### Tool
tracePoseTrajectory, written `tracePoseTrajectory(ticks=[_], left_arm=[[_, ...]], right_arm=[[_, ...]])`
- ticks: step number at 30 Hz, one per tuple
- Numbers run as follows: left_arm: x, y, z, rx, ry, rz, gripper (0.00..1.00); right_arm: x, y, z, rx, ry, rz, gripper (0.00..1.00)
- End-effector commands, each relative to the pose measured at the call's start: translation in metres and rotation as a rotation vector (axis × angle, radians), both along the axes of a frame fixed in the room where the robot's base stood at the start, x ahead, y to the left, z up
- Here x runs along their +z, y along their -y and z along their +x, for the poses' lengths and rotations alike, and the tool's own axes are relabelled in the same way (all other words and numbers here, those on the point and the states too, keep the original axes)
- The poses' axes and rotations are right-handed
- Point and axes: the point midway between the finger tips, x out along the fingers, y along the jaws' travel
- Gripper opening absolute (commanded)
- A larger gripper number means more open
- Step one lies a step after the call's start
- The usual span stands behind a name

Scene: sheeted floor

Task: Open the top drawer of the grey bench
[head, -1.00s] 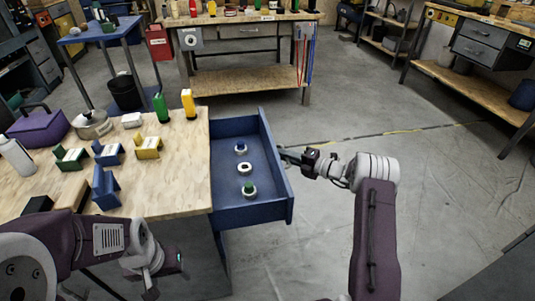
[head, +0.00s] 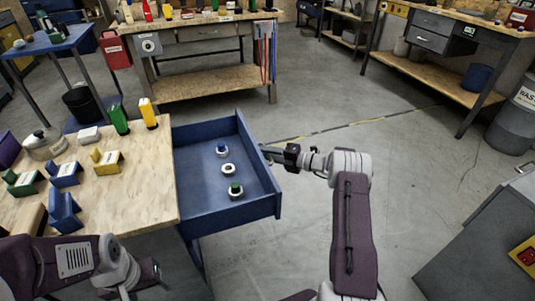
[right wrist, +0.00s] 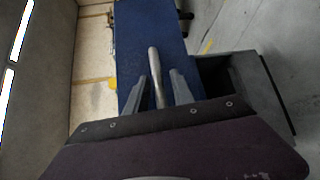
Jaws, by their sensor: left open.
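The grey bench has a pale wooden top (head: 130,180). Its blue top drawer (head: 200,212) is pulled well out to the right, and its inside shows. My right gripper (head: 275,153) is at the outer face of the drawer front. In the right wrist view its two fingers (right wrist: 160,88) lie on either side of a metal bar handle (right wrist: 153,65) on the blue front (right wrist: 130,35). The exact contact is hard to see.
Several nut-like parts, one with a green top (head: 236,189), lie in the drawer. Coloured holders, a green bottle (head: 119,119) and a yellow bottle (head: 148,113) stand on the bench top. Open floor (head: 300,230) lies right of the drawer. A grey cabinet (head: 470,250) stands at the right.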

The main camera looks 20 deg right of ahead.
Motion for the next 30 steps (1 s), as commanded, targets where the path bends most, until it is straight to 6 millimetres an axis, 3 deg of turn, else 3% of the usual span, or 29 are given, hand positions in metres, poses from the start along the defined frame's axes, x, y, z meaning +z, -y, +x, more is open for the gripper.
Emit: tracePoseTrajectory(ticks=[10,21,30], left_arm=[[0.003,0.000,0.000,0.000,0.000,0.000,0.67],[0.032,0.000,0.000,0.000,0.000,0.000,0.67],[0.033,0.000,0.000,0.000,0.000,0.000,0.67]], right_arm=[[0.003,0.003,-0.002,-0.002,0.002,0.000,0.34],[0.014,0.053,-0.053,-0.003,0.001,0.001,0.34],[0.013,0.063,-0.064,0.000,0.001,0.000,0.34]])
